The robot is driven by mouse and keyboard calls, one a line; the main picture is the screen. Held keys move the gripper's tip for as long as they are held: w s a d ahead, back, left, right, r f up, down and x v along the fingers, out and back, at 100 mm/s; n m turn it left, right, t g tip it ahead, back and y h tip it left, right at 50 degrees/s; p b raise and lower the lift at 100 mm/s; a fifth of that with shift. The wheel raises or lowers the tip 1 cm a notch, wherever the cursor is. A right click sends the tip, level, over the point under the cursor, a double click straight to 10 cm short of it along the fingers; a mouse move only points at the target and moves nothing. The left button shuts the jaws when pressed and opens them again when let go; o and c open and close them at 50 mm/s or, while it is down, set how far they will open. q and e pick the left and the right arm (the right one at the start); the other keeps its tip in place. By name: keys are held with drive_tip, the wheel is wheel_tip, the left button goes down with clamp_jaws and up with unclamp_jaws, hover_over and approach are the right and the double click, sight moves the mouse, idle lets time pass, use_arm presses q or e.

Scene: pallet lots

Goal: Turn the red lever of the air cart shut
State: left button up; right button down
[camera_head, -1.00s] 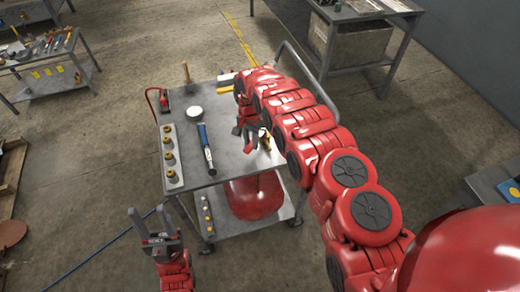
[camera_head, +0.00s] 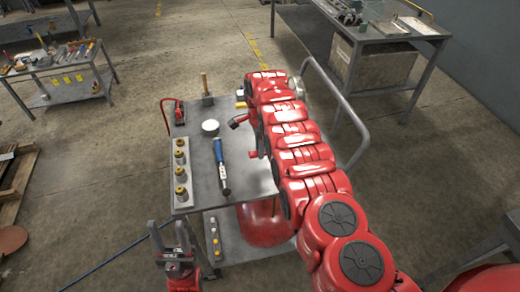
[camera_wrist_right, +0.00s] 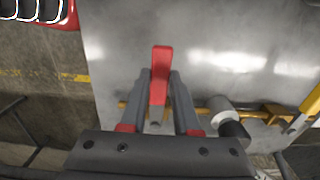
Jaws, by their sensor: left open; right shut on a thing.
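The air cart (camera_head: 240,190) has a grey metal top, with a red tank (camera_head: 262,225) on its lower shelf. In the right wrist view, the red lever (camera_wrist_right: 161,65) stands between the fingers of my right gripper (camera_wrist_right: 158,95), which is shut on it. A yellow pipe (camera_wrist_right: 190,112) with a grey and black fitting (camera_wrist_right: 226,116) runs just beyond the fingers. In the head view my right arm covers most of that area, so the lever's joint is hidden. My left gripper (camera_head: 169,233) is open and empty, low in front of the cart's near left corner.
A push handle (camera_head: 350,110) rises at the right.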

drive_tip(key=shift+w, duration=0.1)
idle(0.4)
drive_tip(key=c, duration=0.6)
unclamp_jaws()
drive_tip(key=shift+c, duration=0.2)
wheel_tip(320, 180, up, 17)
drive_tip(key=p, duration=0.4)
drive_tip(key=shift+r, duration=0.2)
drive_tip(key=shift+f, duration=0.1)
